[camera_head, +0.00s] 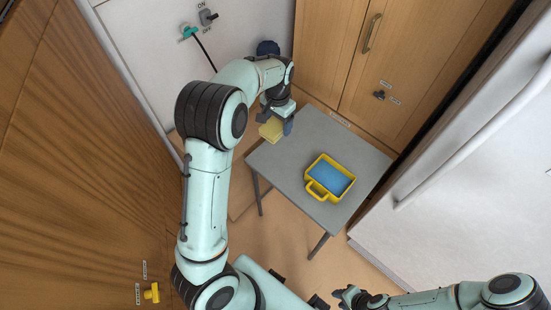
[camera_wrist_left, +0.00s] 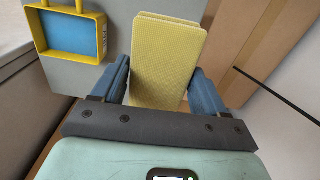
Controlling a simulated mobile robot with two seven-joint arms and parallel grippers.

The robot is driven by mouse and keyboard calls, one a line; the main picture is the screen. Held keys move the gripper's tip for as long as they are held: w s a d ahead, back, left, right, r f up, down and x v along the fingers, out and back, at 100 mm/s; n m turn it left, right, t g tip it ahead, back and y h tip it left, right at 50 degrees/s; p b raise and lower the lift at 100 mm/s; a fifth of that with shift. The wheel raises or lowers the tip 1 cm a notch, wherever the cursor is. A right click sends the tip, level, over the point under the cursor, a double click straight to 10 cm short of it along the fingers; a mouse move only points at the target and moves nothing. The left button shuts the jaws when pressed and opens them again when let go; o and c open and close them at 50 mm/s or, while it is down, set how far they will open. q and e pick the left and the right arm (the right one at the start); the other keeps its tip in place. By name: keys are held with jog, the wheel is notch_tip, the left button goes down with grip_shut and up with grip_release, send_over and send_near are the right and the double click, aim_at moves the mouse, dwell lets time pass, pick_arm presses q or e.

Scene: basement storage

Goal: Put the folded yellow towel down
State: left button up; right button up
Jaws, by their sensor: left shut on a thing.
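The folded yellow towel (camera_head: 271,130) is in my left gripper (camera_head: 279,122), which is shut on it. In the head view it is at the table's far-left edge; whether it touches the top cannot be told. In the left wrist view the towel (camera_wrist_left: 168,62) stands out between the two blue fingers of the left gripper (camera_wrist_left: 160,85), its layers showing at the far end. The grey table (camera_head: 287,168) lies below and to the right. My right gripper (camera_head: 348,296) is at the bottom of the head view, far from the towel; its finger gap is unclear.
A yellow tray (camera_head: 313,187) with a blue inside sits on the right half of the table. The tabletop left of it is bare. A wooden cabinet (camera_head: 340,50) stands behind the table. A white appliance (camera_head: 470,175) stands at the right. Wall switches (camera_head: 207,17) are at the back left.

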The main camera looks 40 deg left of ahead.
aim_at(277, 160)
pick_arm(q)
jog(key=shift+d+f+m, duration=0.1)
jog(key=shift+f+m, duration=0.2)
jog(key=shift+f, duration=0.1)
notch_tip(277, 160, down, 19)
jog(key=shift+f+b, duration=0.1)
jog(key=shift+b, duration=0.25)
jog(key=shift+f, duration=0.15)
jog(key=o, duration=0.6)
jog(key=shift+f, duration=0.1)
jog(key=o, duration=0.4)
jog(key=shift+o, duration=0.2)
notch_tip(277, 160, up, 13)
jog(key=shift+f, duration=0.2)
